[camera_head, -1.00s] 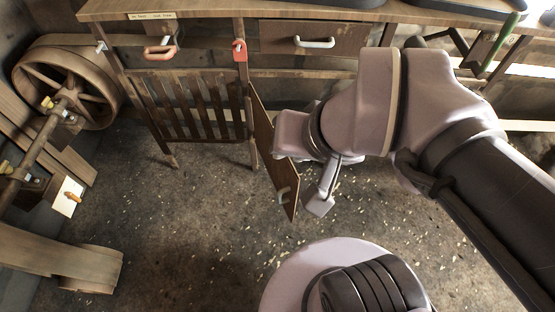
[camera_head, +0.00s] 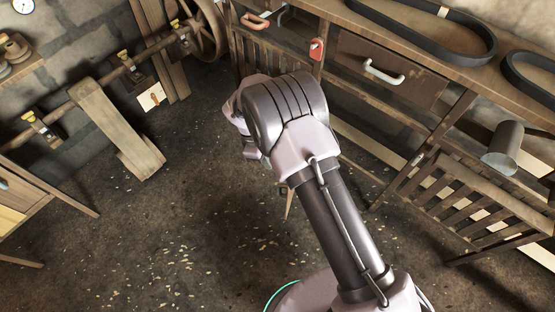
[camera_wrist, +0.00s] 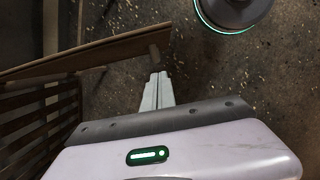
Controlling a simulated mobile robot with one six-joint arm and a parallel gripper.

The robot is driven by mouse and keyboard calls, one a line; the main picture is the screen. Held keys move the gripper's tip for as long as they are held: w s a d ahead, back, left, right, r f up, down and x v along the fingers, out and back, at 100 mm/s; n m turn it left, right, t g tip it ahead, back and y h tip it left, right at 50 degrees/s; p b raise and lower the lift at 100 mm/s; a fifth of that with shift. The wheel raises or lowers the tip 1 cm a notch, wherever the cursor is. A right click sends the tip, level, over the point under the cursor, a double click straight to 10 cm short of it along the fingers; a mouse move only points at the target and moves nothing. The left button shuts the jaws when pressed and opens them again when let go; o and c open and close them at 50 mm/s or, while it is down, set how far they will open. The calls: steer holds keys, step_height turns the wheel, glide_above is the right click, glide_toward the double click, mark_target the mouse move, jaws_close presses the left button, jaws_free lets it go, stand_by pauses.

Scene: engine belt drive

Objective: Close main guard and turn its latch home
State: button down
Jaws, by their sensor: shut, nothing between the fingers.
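The main guard appears to be a brown hinged wooden panel (camera_wrist: 90,55), swung out from the slatted frame (camera_wrist: 45,115) in the wrist view. A short tan handle-like piece (camera_wrist: 154,52) is at its outer end. In the head view my arm hides most of the panel; only a narrow lower end (camera_head: 289,203) shows. My gripper (camera_wrist: 158,76) has its pale fingers together and empty, pointing at the tan piece. I cannot tell whether they touch. A red latch-like piece (camera_head: 317,49) hangs on the post beside the slatted frame (camera_head: 272,62).
The workbench (camera_head: 415,45) holds black belts, with a drawer handle (camera_head: 383,73) below. A grey cylinder (camera_head: 503,147) and another slatted panel (camera_head: 480,205) are at right. A shaft and wheel (camera_head: 205,28) stand at upper left. The speckled floor at lower left is open.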

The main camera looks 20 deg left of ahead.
steer(key=d+f+b, duration=0.2)
steer(key=d+f, duration=0.3)
steer(key=f, duration=0.1)
steer(key=shift+d, duration=0.35)
